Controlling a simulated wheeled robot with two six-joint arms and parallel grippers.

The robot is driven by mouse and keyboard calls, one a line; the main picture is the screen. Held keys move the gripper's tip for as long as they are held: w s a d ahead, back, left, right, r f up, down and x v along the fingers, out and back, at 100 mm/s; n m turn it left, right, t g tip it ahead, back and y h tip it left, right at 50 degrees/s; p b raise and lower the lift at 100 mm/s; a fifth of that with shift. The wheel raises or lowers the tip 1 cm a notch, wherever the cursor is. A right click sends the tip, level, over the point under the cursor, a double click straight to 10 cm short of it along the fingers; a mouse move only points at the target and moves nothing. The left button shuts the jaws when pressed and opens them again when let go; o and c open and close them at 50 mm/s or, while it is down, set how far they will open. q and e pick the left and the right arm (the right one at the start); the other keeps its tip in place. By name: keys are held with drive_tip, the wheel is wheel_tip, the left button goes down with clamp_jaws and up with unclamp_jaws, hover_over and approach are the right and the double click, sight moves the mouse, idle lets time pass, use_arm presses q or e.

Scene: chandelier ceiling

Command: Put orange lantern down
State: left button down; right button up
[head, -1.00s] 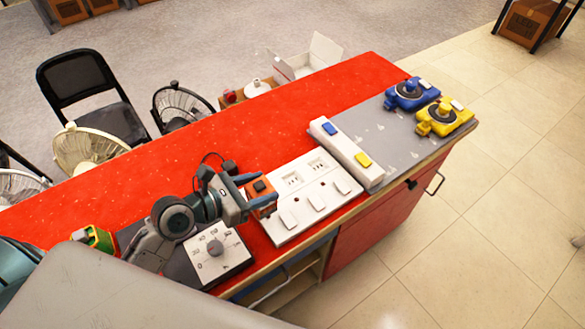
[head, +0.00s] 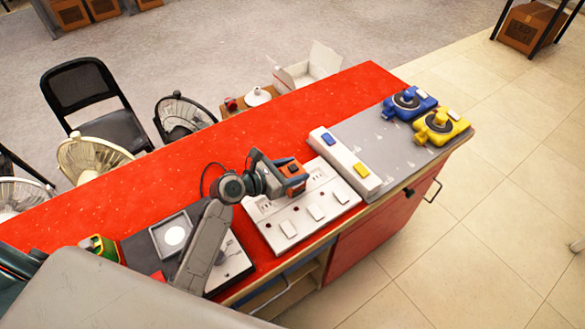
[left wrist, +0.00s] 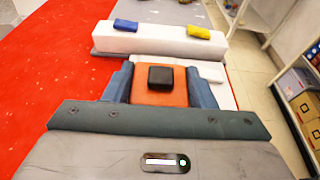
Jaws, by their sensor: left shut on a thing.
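The orange lantern (head: 294,183) is a small orange block with a black top piece. My left gripper (head: 284,176) is shut on it, one finger on each side, over the back part of the white socket panel (head: 267,229). In the left wrist view the lantern (left wrist: 145,98) sits between the blue-grey fingers of the left gripper (left wrist: 161,84), black knob facing the camera. I cannot tell whether its underside touches the panel. My right gripper is not in view.
The red table (head: 180,180) has clear room behind the panel. A white bar with blue and yellow switches (head: 345,164) stands just right of the lantern. Blue (head: 410,103) and yellow (head: 440,127) devices sit on the grey mat (head: 375,130). Fans and a chair (head: 90,100) stand behind.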

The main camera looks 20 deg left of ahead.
use_arm(q)
drive_tip(key=shift+f, duration=0.15)
drive_tip(key=c, duration=0.6)
unclamp_jaws()
drive_tip(key=b+v, duration=0.1)
drive_tip(key=v, duration=1.1)
drive_tip(key=shift+b, duration=0.3)
